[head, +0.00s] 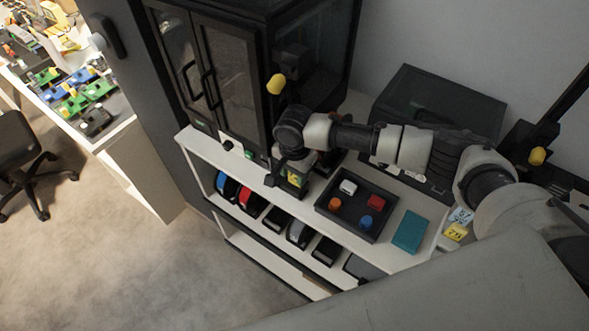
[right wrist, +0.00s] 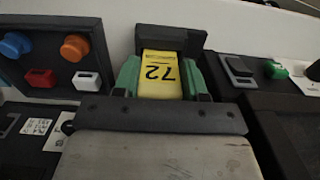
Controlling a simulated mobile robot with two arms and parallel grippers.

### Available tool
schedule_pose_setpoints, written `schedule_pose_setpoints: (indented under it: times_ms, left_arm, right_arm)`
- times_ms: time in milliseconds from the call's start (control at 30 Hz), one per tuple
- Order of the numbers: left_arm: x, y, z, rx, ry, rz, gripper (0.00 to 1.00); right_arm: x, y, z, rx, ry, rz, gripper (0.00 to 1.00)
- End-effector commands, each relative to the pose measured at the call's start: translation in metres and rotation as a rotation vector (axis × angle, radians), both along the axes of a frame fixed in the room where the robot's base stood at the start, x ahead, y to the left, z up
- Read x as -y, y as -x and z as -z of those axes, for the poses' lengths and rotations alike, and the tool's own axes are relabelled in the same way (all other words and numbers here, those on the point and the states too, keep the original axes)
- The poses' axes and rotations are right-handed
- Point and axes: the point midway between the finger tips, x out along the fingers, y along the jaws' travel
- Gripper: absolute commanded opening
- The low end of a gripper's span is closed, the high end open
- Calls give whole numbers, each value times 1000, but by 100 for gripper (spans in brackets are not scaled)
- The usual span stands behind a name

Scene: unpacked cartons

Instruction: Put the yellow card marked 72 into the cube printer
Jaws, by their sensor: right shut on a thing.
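The yellow card marked 72 (right wrist: 158,75) is between the green finger pads of my right gripper (right wrist: 160,82), which is shut on it. In the head view the right gripper (head: 292,180) is low over the shelf top, between the black cabinet and the dark tray, with a bit of the yellow card (head: 293,180) showing. A dark block (right wrist: 170,38) is right behind the card's far end; I cannot tell if they touch. The black glass-doored cabinet (head: 232,75), apparently the cube printer, stands left of the gripper with doors shut. My left gripper is not in view.
The dark tray (head: 341,221) holds orange, red, white and blue pieces, close to the right of the gripper. A teal box (head: 410,231) and a yellow card (head: 456,231) lie farther right. A green button (right wrist: 276,69) is near the gripper. Spools fill the lower shelf.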

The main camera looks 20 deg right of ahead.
Motion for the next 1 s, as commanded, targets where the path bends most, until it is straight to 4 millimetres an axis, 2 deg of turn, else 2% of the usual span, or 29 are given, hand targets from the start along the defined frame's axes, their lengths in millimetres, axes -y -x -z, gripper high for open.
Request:
schedule_pose_setpoints:
  times_ms: [433, 467, 633, 900, 1000]
  left_arm:
    - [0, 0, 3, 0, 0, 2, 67]
    - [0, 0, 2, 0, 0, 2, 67]
    - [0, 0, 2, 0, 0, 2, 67]
    - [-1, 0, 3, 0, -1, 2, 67]
    - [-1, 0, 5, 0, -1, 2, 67]
  right_arm:
    - [0, 0, 14, -1, -1, 1, 20]
    - [0, 0, 13, 0, -1, 1, 46]
    - [0, 0, 13, 1, -1, 0, 72]
    - [0, 0, 12, 1, -1, 0, 72]
    - [0, -1, 5, 2, -3, 0, 72]
